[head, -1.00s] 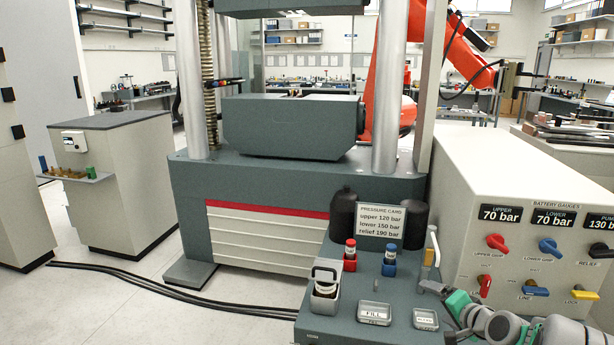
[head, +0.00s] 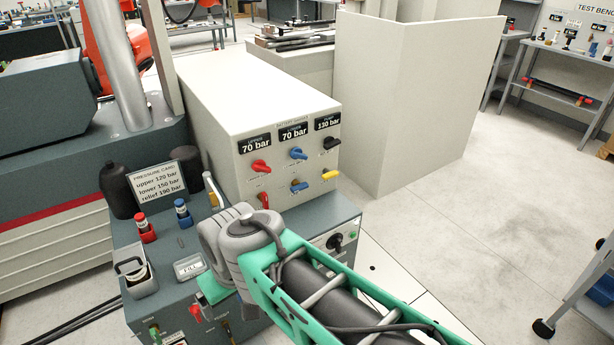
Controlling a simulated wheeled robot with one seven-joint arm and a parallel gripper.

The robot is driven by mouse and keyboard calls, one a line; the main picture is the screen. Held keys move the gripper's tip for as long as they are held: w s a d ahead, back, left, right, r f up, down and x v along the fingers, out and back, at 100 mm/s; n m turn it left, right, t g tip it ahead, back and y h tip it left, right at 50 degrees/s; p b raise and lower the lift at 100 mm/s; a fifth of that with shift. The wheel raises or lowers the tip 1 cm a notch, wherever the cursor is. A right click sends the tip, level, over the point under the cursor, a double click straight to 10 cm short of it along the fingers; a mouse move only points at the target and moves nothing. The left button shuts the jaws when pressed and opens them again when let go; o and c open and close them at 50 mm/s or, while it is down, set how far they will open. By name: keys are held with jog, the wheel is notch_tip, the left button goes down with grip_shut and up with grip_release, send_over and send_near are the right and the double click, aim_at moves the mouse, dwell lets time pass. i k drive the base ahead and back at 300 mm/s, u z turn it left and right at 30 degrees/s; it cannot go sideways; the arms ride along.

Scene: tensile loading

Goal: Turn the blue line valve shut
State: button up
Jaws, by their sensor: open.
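The blue line valve (head: 299,187) is the lower blue handle on the front of the cream valve cabinet (head: 230,125). Its handle lies roughly level, between a red handle (head: 264,200) that hangs down and a level yellow handle (head: 331,174). A second blue handle (head: 297,153) is above it. My green and grey arm reaches across the lower middle, in front of and below the cabinet. My gripper's fingers do not show; my wrist links seem to hide them. Nothing of mine visibly touches the valve.
Below the cabinet is a grey bench with a pressure card (head: 157,184), red bottle (head: 144,228), blue bottle (head: 183,213), fill tray (head: 188,267) and upright lever (head: 213,190). A cream partition (head: 410,100) stands behind right.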

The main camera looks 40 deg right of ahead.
aim_at(297, 187)
jog(key=z, duration=2.05)
jog(key=i, duration=0.7)
jog(key=u, duration=2.35)
